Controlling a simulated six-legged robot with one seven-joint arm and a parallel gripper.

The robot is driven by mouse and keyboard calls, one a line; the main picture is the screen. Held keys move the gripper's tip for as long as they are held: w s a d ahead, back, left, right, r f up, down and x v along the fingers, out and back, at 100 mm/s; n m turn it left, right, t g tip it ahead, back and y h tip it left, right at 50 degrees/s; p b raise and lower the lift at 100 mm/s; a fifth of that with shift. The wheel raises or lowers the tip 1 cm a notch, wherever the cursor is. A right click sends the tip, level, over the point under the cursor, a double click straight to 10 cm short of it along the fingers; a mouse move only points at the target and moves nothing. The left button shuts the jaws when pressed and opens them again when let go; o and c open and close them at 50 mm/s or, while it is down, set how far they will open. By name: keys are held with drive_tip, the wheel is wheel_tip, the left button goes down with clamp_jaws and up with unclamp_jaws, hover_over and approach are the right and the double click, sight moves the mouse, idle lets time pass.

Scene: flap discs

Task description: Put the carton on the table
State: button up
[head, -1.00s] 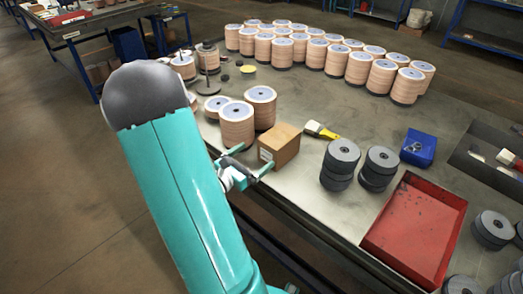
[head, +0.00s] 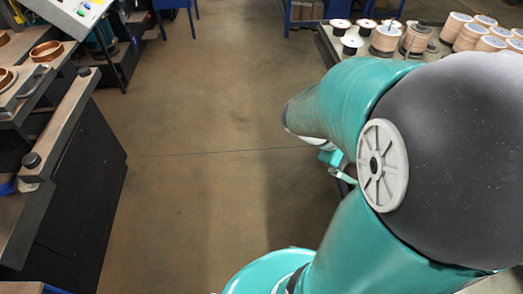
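The carton is not visible in the head view now; my arm covers much of the right side. My gripper (head: 342,170) shows only in small part, as teal finger pieces beyond my arm's upper links. It hangs over or beside the floor gap left of the table. Whether its fingers are apart or hold anything is hidden. The table (head: 328,42) with the discs shows only at the upper right, behind my arm; most of its top is hidden.
A dark workbench (head: 70,150) with wooden rings (head: 47,51) and a control panel (head: 75,12) stands at the left. Open concrete floor (head: 200,150) lies between them.

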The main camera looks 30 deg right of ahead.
drive_tip(key=w+a+r+m+t+y, duration=0.1)
drive_tip(key=w+a+r+t+y, duration=0.1)
drive_tip(key=a, duration=0.7)
drive_tip(key=w+a+r+m+t+y, duration=0.1)
drive_tip(key=a+r+t+y, duration=0.3)
drive_tip(key=a, duration=0.4)
drive_tip(key=w+a+r+m+t+y, duration=0.1)
drive_tip(key=w+a+r+t+y, duration=0.1)
drive_tip(key=a, duration=0.7)
wheel_tip(320, 180, up, 2)
drive_tip(key=w+t, duration=0.1)
drive_tip(key=t, duration=0.1)
drive_tip(key=shift+w+a+t+y, duration=0.3)
drive_tip(key=shift+y, duration=0.1)
